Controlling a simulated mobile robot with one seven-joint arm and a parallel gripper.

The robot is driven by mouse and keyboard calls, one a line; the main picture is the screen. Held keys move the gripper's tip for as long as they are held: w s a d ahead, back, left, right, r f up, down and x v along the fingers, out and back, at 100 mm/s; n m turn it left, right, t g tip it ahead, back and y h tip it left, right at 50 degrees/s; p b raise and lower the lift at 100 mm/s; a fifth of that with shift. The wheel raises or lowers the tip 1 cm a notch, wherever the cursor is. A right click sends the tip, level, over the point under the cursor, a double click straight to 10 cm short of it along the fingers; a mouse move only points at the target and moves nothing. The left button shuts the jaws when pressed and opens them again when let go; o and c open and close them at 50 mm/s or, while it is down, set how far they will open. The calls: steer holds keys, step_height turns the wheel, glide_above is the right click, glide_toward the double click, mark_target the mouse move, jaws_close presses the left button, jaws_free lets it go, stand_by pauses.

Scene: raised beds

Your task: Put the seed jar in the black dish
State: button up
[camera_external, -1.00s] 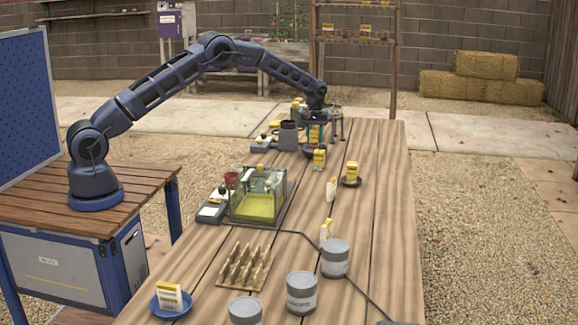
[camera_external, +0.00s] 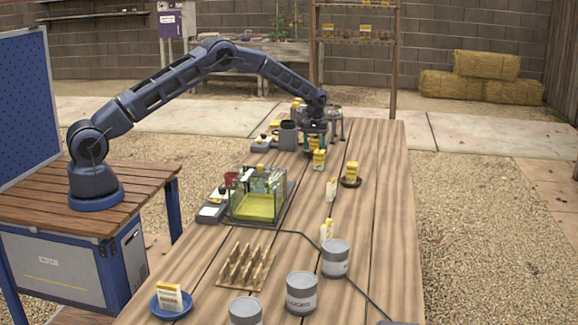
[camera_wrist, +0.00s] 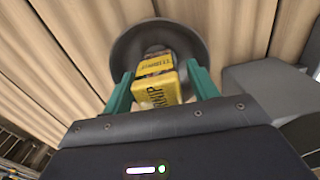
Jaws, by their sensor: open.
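The seed jar, with a yellow label (camera_wrist: 157,92), is between my green fingertips in the wrist view, with narrow gaps beside it. My gripper (camera_wrist: 160,86) is open around it. A round dark dish (camera_wrist: 190,40) lies directly beneath; the jar appears to be in it, though its base is hidden. A second yellow label shows just beyond the nearer one; I cannot tell whether it is a separate item. In the external view my gripper (camera_external: 315,143) is low at the table's far end, largely hiding the jar and dish.
A yellow-labelled item (camera_external: 319,160) stands just in front of my gripper. Another sits in a small dark dish (camera_external: 351,183) to the right. A dark grey mug (camera_external: 288,135) is close on the left. A glass tank (camera_external: 258,195) and grey cans (camera_external: 301,293) stand nearer the camera.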

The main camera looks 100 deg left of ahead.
steer(key=shift+r, duration=0.1)
step_height(320, 180, up, 12)
steer(key=shift+d+r, duration=0.1)
steer(key=shift+r, duration=0.05)
steer(key=d+r+m+t, duration=0.1)
steer(key=d+r+m, duration=0.3)
steer(key=d+r, duration=1.5)
steer(key=s+d+r+m, duration=0.1)
steer(key=s+d+r, duration=0.2)
steer(key=d, duration=0.4)
steer(key=s+d+r+m+t, duration=0.1)
steer(key=s+d+r+m, duration=0.2)
steer(key=d, duration=0.5)
steer(key=s+d+r, duration=0.3)
steer(key=d+r, duration=0.1)
steer(key=d, duration=0.3)
steer(key=s+d+r+m+t, duration=0.15)
steer(key=s+d+m, duration=0.35)
steer(key=s+d, duration=1.1)
steer(key=s+d+f+m, duration=0.2)
steer(key=s+d+f, duration=0.1)
steer(key=s, duration=0.5)
steer(key=s+d+f+m+t, duration=0.1)
steer(key=s+d+f+m, duration=0.1)
steer(key=s+d, duration=0.4)
steer(key=s+f, duration=0.1)
steer(key=s, duration=0.2)
steer(key=shift+f, duration=0.25)
